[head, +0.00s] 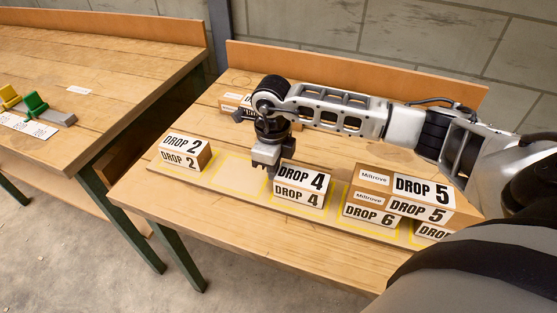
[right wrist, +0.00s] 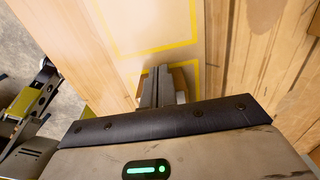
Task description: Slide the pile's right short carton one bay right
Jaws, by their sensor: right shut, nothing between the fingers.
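The pile is a long DROP 5 carton (head: 405,181) lying across two short cartons. The pile's left short carton, DROP 6 (head: 370,216), shows its front below it. The pile's right short carton (head: 432,233) shows only part of its DROP label; my arm covers the rest. My right gripper (head: 268,171) is shut and empty, pointing down just left of the DROP 4 carton (head: 302,184). In the right wrist view its closed fingers (right wrist: 162,88) are beside a brown carton; I cannot tell whether they touch. My left gripper is not in the head view.
A DROP 2 carton (head: 185,153) stands at the left of the yellow-outlined bay strip. An empty bay (head: 236,172) lies between it and DROP 4. More cartons (head: 231,102) sit behind my arm. A second bench with clamps (head: 36,104) is at the left, across a gap.

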